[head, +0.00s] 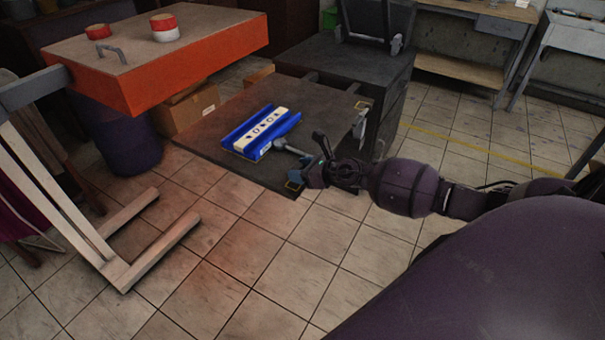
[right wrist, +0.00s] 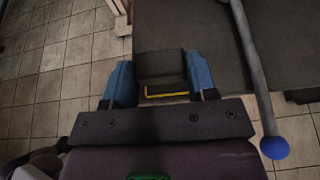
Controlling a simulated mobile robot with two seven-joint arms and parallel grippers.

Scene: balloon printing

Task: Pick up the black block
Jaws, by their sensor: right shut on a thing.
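The black block (right wrist: 160,65) sits between the two blue fingers of my right gripper in the right wrist view. My right gripper (head: 304,178) is shut on it at the near corner of the dark table (head: 215,142). A yellow-edged marking (right wrist: 166,92) shows just below the block in the wrist view. Whether the block still touches the table cannot be told. In the head view the gripper hides most or all of the block. My left gripper is not in view.
A blue tray with a white patterned strip (head: 264,127) lies on the table, beside the gripper. A grey lever with a blue ball end (right wrist: 275,148) stands close right of the gripper in the wrist view. An orange-sided table (head: 175,75) and wooden frame (head: 120,268) are left.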

